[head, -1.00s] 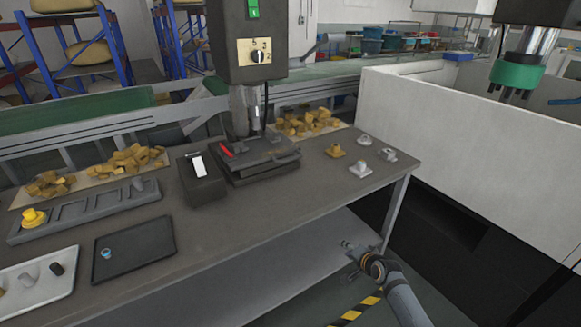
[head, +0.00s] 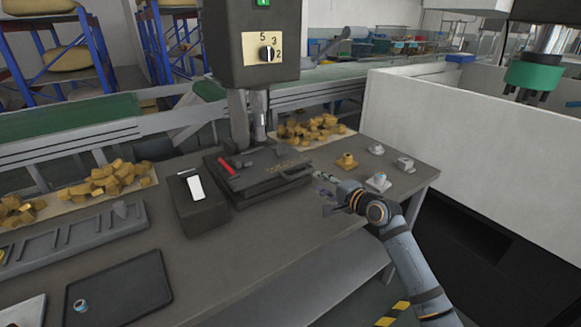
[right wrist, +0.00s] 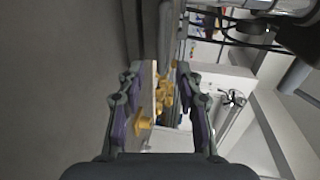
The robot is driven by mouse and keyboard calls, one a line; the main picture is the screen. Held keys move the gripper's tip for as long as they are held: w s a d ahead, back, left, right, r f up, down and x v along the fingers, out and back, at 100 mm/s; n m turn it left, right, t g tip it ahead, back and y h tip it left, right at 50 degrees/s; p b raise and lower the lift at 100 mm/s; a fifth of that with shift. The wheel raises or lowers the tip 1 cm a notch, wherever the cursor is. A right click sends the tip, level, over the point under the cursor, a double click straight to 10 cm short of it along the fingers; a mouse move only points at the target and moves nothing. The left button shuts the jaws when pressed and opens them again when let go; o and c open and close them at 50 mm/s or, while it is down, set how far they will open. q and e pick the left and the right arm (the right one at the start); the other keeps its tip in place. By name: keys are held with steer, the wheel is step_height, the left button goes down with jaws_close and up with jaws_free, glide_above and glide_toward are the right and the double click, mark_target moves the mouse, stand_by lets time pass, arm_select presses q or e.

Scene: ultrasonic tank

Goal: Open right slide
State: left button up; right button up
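A dark, low press fixture (head: 225,180) with a red lever (head: 227,166) sits on the grey bench, below the upright machine head. A dark bar like a handle (head: 286,171) runs along its right front side; I cannot tell for certain that this is the right slide. My right gripper (head: 322,185) is just right of the fixture, above the bench edge, with its fingers toward it. In the right wrist view the gripper (right wrist: 160,78) is open and empty, with a grey bar (right wrist: 167,35) ahead between the fingertips. My left gripper is not in view.
Several small fittings (head: 378,182) stand on the bench right of my right gripper. A dark box with a white label (head: 195,205) stands left of the fixture. Yellow blocks (head: 310,130) lie behind. A white wall (head: 440,120) bounds the right side.

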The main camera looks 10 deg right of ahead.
mark_target(303, 174)
steer(key=x, duration=0.3)
steer(key=shift+w+a+r, duration=0.1)
steer(key=shift+w+r, duration=0.05)
steer(key=shift+w, duration=0.15)
steer(key=x, duration=0.4)
steer(key=shift+w+b, duration=0.1)
steer(key=shift+b, duration=0.3)
steer(key=x, duration=0.2)
steer(key=shift+w, duration=0.3)
steer(key=shift+a, duration=0.1)
steer(key=shift+c, duration=0.5)
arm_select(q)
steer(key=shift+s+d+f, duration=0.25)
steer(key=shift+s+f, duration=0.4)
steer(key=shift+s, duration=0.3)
arm_select(e)
steer(key=shift+f, duration=0.2)
jaws_close()
